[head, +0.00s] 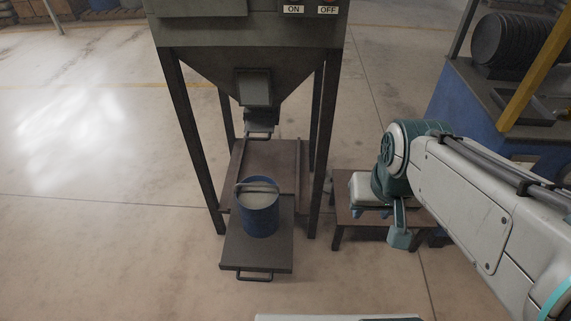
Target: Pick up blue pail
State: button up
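The blue pail (258,220) stands upright on a dark sliding tray (238,255) at the front of a hopper machine. Its handle lies across the top, and pale material shows inside. My gripper (398,238) is to the right of the pail, clearly apart from it, over a low brown table. One teal finger shows, pointing down; the rest is hidden by my arm, so its opening cannot be seen.
The hopper machine (240,62) rises on dark legs behind and beside the pail. The low brown table (342,216) stands right of it. A blue workbench (455,100) is at the right. The floor at left is clear.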

aim_at(257, 196)
jog(key=u, duration=0.15)
jog(key=i, duration=1.05)
jog(key=u, duration=0.9)
